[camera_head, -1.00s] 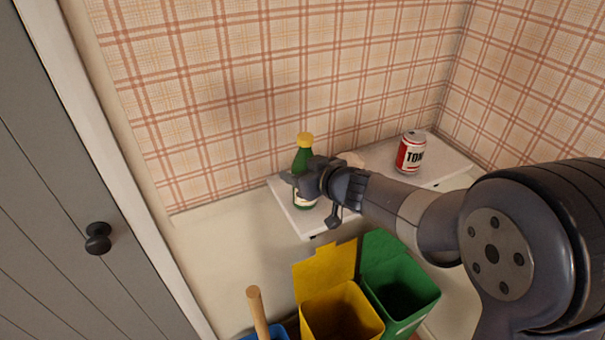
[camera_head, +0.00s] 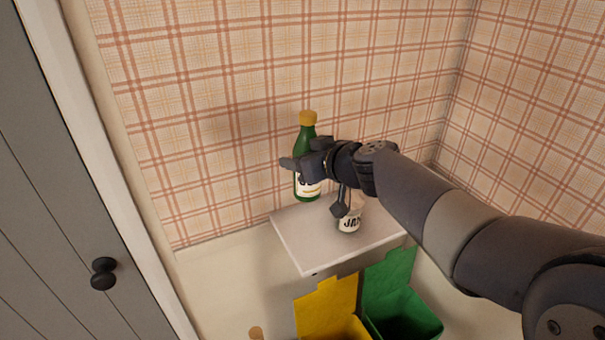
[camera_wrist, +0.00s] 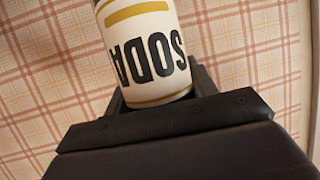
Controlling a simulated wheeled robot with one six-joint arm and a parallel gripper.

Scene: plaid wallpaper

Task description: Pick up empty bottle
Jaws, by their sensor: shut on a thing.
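A green glass bottle (camera_head: 307,145) with a yellow cap and a pale label stands upright in my gripper, in the head view. Its base appears raised above the white shelf (camera_head: 310,250). My gripper (camera_head: 305,165) is shut on the bottle around its middle. In the wrist view the bottle (camera_wrist: 145,45) sits between the fingers, its label reading "SODA" upside down. The bottle's contents cannot be made out.
A white jar (camera_head: 349,222) with dark letters stands on the shelf beneath my arm. Below the shelf are a yellow bin (camera_head: 330,305) and a green bin (camera_head: 400,310). Plaid wall (camera_head: 220,120) is close behind. A grey door (camera_head: 50,200) is at left.

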